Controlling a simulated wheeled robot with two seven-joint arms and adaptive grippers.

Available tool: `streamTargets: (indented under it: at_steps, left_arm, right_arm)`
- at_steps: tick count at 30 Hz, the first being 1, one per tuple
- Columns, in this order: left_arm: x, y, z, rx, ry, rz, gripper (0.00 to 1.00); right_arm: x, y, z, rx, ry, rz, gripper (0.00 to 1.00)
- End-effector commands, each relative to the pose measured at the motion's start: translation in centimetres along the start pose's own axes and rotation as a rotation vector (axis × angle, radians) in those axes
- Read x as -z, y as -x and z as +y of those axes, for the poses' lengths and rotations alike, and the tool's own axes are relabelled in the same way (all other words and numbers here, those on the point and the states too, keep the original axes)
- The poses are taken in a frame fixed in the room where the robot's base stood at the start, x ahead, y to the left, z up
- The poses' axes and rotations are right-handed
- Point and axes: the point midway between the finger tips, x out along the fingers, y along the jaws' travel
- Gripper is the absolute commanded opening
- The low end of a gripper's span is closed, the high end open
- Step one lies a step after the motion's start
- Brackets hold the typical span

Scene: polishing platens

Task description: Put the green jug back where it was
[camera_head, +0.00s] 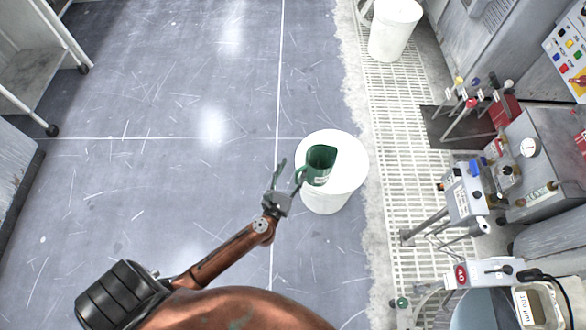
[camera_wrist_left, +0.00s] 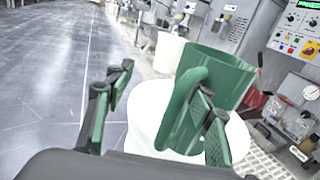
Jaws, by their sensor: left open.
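The green jug (camera_head: 320,160) stands upright on the flat white top of a round white bucket-like stand (camera_head: 348,178). Its handle points left, towards my left gripper (camera_head: 287,174). In the left wrist view the jug (camera_wrist_left: 222,72) is close, and its curved handle (camera_wrist_left: 184,100) shows between the open fingers, nearer the right one. My left gripper (camera_wrist_left: 158,112) is open and holds nothing. I cannot tell whether a finger touches the handle. The right finger hides part of the jug's lower side. My right gripper is not in view.
Another white bucket (camera_head: 393,32) stands farther back by the floor grating (camera_head: 405,130). Machines with valves and a control panel (camera_head: 570,50) line the right side. A wheeled shelf (camera_head: 35,60) stands at the left. The grey floor (camera_head: 150,180) between is clear.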

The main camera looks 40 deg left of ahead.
Motion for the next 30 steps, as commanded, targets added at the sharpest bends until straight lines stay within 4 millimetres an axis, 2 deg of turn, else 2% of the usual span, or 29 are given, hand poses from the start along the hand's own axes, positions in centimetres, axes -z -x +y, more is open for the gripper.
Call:
streamTargets:
  at_steps: [2,21,30]
  left_arm:
    - [-0.03,-0.02,-0.02,0.000,0.000,0.000,0.56]
    - [-0.03,-0.03,-0.04,0.001,0.000,0.000,1.00]
    - [-0.01,0.06,-0.03,0.001,0.000,0.000,1.00]
  right_arm:
    - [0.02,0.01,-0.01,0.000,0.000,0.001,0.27]
    - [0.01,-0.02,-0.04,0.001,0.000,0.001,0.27]
    - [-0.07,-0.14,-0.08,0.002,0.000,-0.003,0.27]
